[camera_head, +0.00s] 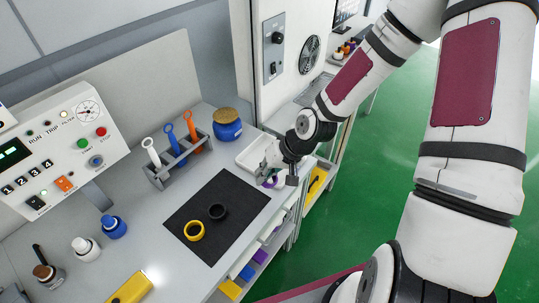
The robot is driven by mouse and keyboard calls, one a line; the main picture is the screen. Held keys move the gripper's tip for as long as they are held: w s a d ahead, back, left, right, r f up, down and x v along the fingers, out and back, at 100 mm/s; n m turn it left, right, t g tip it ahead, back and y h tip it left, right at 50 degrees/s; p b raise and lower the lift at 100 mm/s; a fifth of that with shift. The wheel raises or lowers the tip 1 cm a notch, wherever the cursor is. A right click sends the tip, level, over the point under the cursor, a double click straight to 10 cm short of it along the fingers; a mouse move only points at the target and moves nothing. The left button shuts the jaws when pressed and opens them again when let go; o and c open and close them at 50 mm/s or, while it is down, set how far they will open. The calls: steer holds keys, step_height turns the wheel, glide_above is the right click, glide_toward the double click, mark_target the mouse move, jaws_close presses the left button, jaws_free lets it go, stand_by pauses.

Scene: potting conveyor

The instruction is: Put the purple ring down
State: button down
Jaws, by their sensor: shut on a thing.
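The purple ring (270,182) shows only in part, at my gripper (272,178), low over the right side of the bench near its front edge. My gripper is shut on the ring. The fingers are small and partly hidden by the wrist, and I cannot tell whether the ring touches the surface. A black mat (215,240) lies to the left of the gripper. On it are a yellow ring (194,231) and a black ring (217,211), close together but apart.
A white tray (247,160) lies just behind my gripper. A blue jar (227,129) and a grey rack (160,181) of coloured tools stand at the back. Bottles and a control box (62,150) are at left. The mat's right half is clear.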

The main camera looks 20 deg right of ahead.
steer(key=w+d, duration=0.1)
steer(key=w, duration=0.3)
steer(key=w+d+f, duration=0.1)
steer(key=w+d, duration=0.1)
steer(key=w, duration=0.2)
steer(key=w+d, duration=0.1)
steer(key=w, duration=0.3)
steer(key=shift+d+f, duration=0.15)
steer(key=shift+d, duration=0.15)
steer(key=shift+f, duration=1.75)
steer(key=c, duration=2)
jaws_free()
steer(key=shift+f, duration=0.1)
steer(key=shift+o, duration=1.2)
